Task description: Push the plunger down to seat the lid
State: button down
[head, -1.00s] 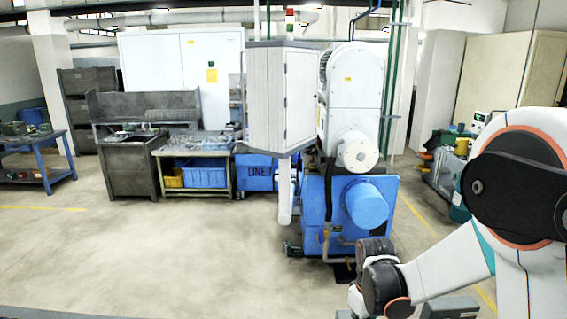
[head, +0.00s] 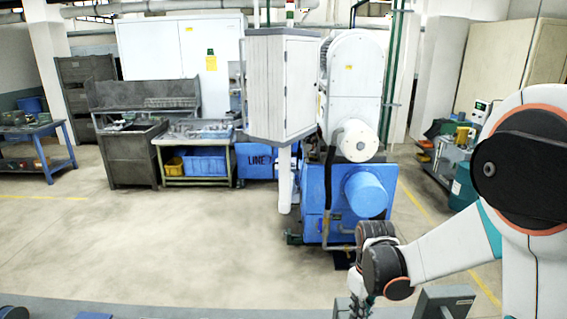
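I see no plunger and no lid that I can make out in the head view. My arm reaches in from the right and its wrist bends down near the bottom edge. Part of my gripper (head: 356,307) shows below the wrist at the bottom edge, and its fingertips are cut off. I cannot tell whether it is open or shut, or what lies beneath it.
A grey boxy object (head: 446,298) stands right of my wrist at the bottom edge. A blue piece (head: 93,316) shows at bottom left. A blue and white machine (head: 345,195) stands beyond, with workbenches (head: 197,143) to its left. Open floor (head: 200,240) lies between.

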jog(key=shift+r+p, duration=1.7)
jog(key=shift+r, duration=1.65)
jog(key=shift+f+b, duration=0.1)
jog(key=shift+b, duration=0.25)
jog(key=b, duration=0.1)
jog(key=s+b, duration=0.1)
jog(key=b, duration=0.1)
jog(key=shift+s+f+m+t, duration=0.15)
jog(key=shift+f+m+t, duration=0.15)
jog(key=s+f+m+t+b, duration=0.5)
jog(key=s+f+b, duration=0.7)
jog(key=b, duration=1.3)
jog(key=s+t, duration=0.1)
jog(key=s, duration=0.3)
jog(key=shift+f+t+b, duration=0.25)
jog(key=shift+t+b, duration=0.05)
